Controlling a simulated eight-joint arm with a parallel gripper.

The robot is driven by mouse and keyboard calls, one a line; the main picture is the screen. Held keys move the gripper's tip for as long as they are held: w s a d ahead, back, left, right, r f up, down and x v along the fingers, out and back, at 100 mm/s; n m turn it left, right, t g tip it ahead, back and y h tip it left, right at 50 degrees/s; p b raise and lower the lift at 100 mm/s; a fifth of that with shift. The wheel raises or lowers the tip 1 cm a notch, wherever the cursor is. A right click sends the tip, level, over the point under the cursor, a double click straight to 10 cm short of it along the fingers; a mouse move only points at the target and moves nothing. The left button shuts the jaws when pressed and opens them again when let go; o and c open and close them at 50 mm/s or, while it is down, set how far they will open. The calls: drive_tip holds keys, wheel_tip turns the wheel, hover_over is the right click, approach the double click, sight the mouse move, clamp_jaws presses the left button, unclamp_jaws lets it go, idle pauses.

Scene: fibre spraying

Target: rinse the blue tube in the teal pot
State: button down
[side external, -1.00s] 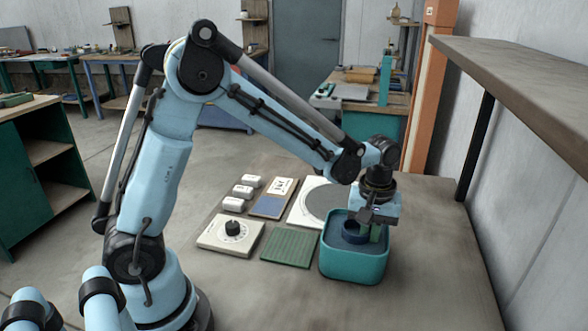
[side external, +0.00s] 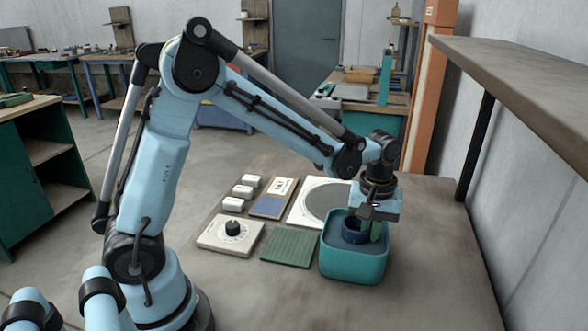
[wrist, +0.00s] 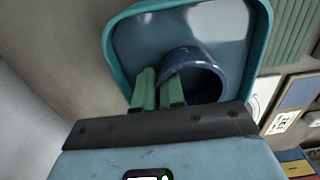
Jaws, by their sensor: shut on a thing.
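The teal pot (side external: 352,265) stands on the table below my arm and holds a grey-blue liquid; in the wrist view its rim (wrist: 262,35) frames a shiny surface. The blue tube (side external: 352,230) is a short, dark blue open ring inside the pot's outline. In the wrist view the tube (wrist: 214,60) shows its round opening. My gripper (wrist: 160,88) has green fingers shut on the tube's wall, and it points down over the pot in the side view (side external: 376,232). I cannot tell whether the tube's lower edge touches the liquid.
A green ribbed mat (side external: 290,248) and a white dial box (side external: 230,234) lie left of the pot. A round grey plate (side external: 326,200) on a white board lies behind it. A wooden shelf (side external: 520,80) overhangs the right side. The table right of the pot is clear.

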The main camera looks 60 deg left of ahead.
drive_tip(key=shift+r, duration=3.3)
drive_tip(key=shift+a, duration=0.1)
